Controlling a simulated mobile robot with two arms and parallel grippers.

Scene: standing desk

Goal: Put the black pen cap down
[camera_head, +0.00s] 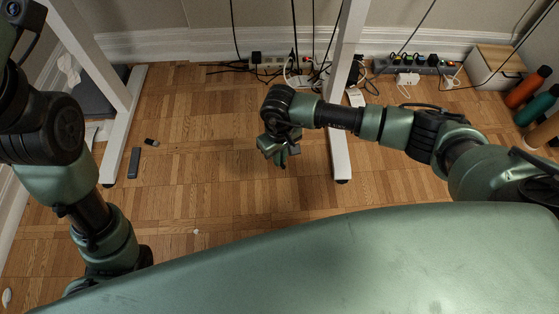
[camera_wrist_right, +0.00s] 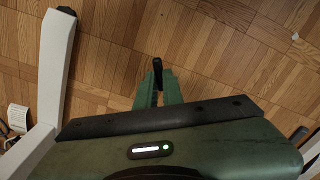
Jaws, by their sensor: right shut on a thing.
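The black pen cap (camera_wrist_right: 157,70) is upright in the right wrist view, between the fingertips of my right gripper (camera_wrist_right: 158,90). The gripper is shut on it. In the head view my right gripper (camera_head: 280,152) hangs over the wooden floor, left of the white desk leg. The cap is too small and dark there to make out clearly. The gap between the cap and the floor is hard to judge. My left arm shows at the left of the head view, but its gripper is not in view.
The wooden floor (camera_head: 225,140) is mostly clear around the right gripper. A white desk leg (camera_head: 342,150) stands just right of it. A dark flat item (camera_head: 134,163) and a small black item (camera_head: 152,142) lie at left. Power strips (camera_head: 405,68) and cables line the wall.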

